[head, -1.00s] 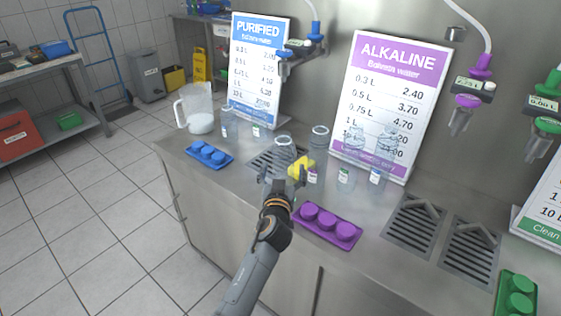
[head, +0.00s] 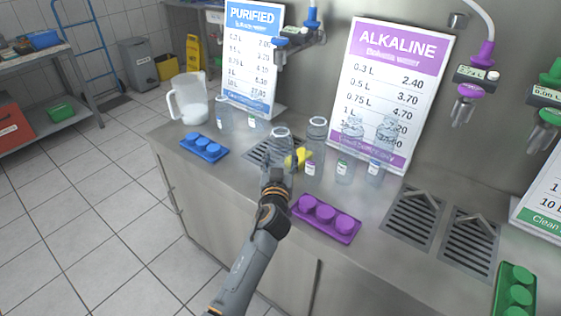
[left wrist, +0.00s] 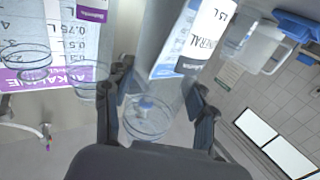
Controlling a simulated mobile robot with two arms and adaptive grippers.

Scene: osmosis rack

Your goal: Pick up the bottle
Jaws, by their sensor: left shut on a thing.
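A clear bottle (head: 281,141) stands among other clear bottles on the steel counter, over a drain grate. My left gripper (head: 275,171) is at this bottle's near side and shut on it. In the left wrist view, my left gripper (left wrist: 158,100) has one finger on each side of the clear bottle (left wrist: 150,118), whose round rim shows between them. The picture there is turned over. I cannot tell whether the bottle's base is off the counter. My right gripper is not in view.
A taller clear bottle (head: 316,133) and a yellow object (head: 299,157) are close on the right. A blue cap tray (head: 204,148), a purple cap tray (head: 326,218) and a pitcher (head: 188,98) are around. Price boards (head: 390,90) stand behind. The right-hand grates (head: 413,220) are clear.

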